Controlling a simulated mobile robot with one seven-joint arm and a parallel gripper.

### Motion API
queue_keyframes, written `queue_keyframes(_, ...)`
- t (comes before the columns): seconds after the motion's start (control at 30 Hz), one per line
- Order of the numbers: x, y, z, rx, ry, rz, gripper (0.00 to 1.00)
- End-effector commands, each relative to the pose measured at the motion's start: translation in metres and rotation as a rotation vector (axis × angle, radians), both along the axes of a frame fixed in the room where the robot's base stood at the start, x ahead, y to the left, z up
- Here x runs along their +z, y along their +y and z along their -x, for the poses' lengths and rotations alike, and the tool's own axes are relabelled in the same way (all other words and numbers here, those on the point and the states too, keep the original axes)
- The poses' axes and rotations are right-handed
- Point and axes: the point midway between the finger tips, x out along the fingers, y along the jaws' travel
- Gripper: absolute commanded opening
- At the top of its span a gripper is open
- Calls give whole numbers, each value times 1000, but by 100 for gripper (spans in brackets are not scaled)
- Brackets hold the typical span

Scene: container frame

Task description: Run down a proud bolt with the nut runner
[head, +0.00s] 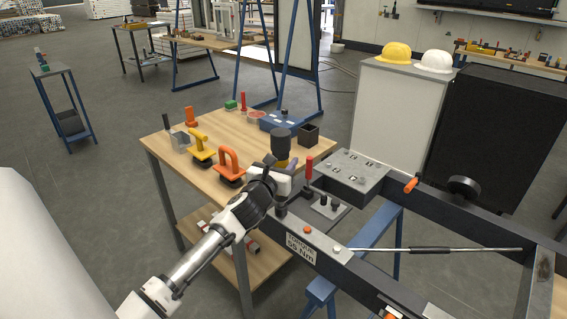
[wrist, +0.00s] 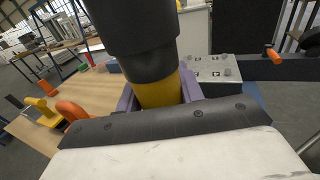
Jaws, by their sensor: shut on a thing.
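My gripper (head: 284,168) is shut on the nut runner (head: 281,142), a black and yellow tool held upright at the table's right edge, beside the dark frame. In the wrist view, the purple fingers (wrist: 158,98) clasp its yellow band, and its black body (wrist: 135,32) fills the upper middle. A smaller plate with dark upright studs (head: 325,206) is nearer. I cannot tell which bolt stands proud.
The wooden table (head: 217,133) holds yellow and orange handled tools, a dark open box (head: 308,135) and a blue case (head: 284,120). A long bar (head: 440,249) lies across the frame. A red upright piece (head: 309,168) and orange handle (head: 411,185) stand close by.

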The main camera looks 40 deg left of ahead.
Motion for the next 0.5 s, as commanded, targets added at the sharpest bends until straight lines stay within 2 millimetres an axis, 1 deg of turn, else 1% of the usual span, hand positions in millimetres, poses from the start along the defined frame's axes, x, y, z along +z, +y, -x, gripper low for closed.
queue_keyframes(0.5,-4,0,0,0,-1,-1,0)
